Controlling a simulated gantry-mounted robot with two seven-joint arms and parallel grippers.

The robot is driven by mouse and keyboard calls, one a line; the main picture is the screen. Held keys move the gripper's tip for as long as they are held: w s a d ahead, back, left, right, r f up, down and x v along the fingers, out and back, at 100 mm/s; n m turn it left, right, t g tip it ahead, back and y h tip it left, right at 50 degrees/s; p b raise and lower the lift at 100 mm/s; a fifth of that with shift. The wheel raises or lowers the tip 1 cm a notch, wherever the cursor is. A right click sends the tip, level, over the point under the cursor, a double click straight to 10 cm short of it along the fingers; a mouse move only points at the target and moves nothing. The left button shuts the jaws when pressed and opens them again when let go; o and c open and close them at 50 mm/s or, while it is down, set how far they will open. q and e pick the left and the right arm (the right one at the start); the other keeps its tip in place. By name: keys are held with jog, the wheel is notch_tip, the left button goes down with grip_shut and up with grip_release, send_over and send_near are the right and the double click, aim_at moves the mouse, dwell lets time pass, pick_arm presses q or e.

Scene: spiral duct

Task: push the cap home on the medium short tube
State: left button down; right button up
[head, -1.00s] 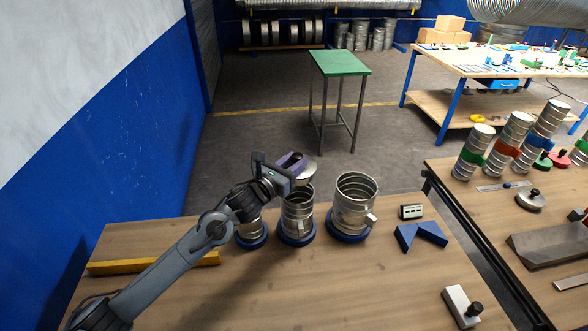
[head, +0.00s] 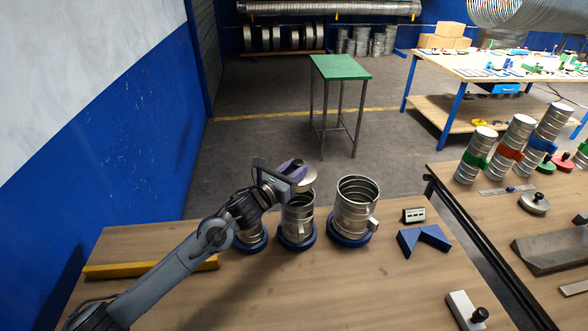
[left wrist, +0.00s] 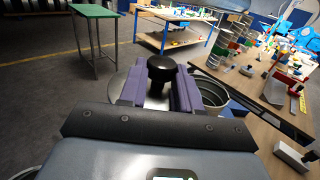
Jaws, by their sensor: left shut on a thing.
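Three silver tubes stand upright in blue ring bases on the bench. The medium short tube (head: 297,218) is the middle one, with an open mouth and a small clip on its front. My left gripper (head: 299,173) has purple fingers and is shut on the black knob of a round metal cap. The knob (left wrist: 161,70) shows between the fingers in the left wrist view. The cap (head: 310,182) is just above and behind the tube's mouth, slightly tilted in the head view. I cannot tell whether it touches the rim. My right gripper is out of view.
The larger tube (head: 356,208) stands close on the right; the smaller tube (head: 250,236) on the left is partly hidden by my arm. A blue angled block (head: 424,239), a small counter box (head: 413,215) and a yellow bar (head: 110,269) lie on the bench. The front middle is clear.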

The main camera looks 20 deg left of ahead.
pick_arm(q)
jog(key=shift+f+b, duration=1.2)
jog(key=shift+f, duration=0.8)
jog(key=shift+b, duration=0.3)
jog(key=shift+b, duration=0.3)
dwell(0.7)
jog(key=shift+f+b, duration=1)
jog(key=shift+f, duration=0.2)
jog(key=shift+f, duration=0.35)
jog(key=shift+f+b, duration=0.6)
jog(key=shift+b, duration=0.15)
